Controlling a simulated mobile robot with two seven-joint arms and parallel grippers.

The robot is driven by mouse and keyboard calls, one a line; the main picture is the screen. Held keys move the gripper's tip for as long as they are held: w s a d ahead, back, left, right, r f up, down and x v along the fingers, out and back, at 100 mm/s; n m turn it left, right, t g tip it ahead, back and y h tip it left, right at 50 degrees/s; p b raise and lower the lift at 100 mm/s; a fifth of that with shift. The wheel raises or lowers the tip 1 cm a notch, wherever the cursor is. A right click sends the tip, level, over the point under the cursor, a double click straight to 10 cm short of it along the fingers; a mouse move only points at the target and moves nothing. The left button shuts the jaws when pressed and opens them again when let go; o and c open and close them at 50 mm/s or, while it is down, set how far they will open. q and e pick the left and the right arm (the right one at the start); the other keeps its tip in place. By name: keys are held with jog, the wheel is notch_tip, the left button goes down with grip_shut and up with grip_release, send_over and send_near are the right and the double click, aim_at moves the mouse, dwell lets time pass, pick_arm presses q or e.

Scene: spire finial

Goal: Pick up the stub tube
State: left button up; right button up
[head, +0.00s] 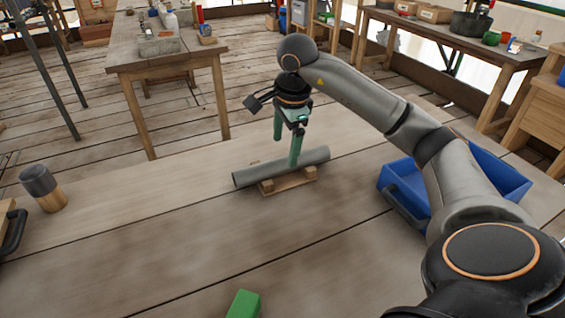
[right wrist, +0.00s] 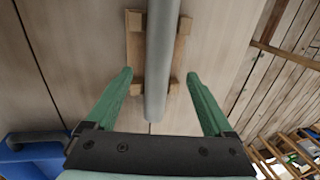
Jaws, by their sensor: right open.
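The stub tube (head: 248,176) is a grey cylinder lying on a small wooden cradle (head: 270,187) on the workbench. My right gripper (head: 287,150) is above it with its green fingers pointing down. In the right wrist view the right gripper (right wrist: 161,90) is open and empty. The tube (right wrist: 158,60) shows there between the two fingers, with a gap on each side. The cradle (right wrist: 134,60) lies under the tube beyond the fingertips. In the head view one finger covers part of the tube. My left gripper is not in view.
A blue bin (head: 402,200) stands right of the tube, partly behind my right arm. A dark-topped wooden cylinder (head: 45,190) stands at the left. A green block (head: 243,304) is at the front edge. Bench around the cradle is clear.

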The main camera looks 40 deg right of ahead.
aim_at(284, 159)
jog(key=shift+w+d+f+b, duration=0.1)
jog(key=shift+f+b, duration=0.1)
jog(key=shift+f, duration=0.7)
jog(key=shift+w+d+f+b, duration=0.1)
jog(key=shift+w+f+b, duration=0.05)
jog(key=shift+f, duration=0.8)
jog(key=shift+w+f+b, duration=0.1)
jog(key=shift+f+b, duration=0.1)
jog(key=shift+f, duration=0.7)
jog(key=shift+c, duration=0.3)
grip_shut()
jog(key=shift+r, duration=0.1)
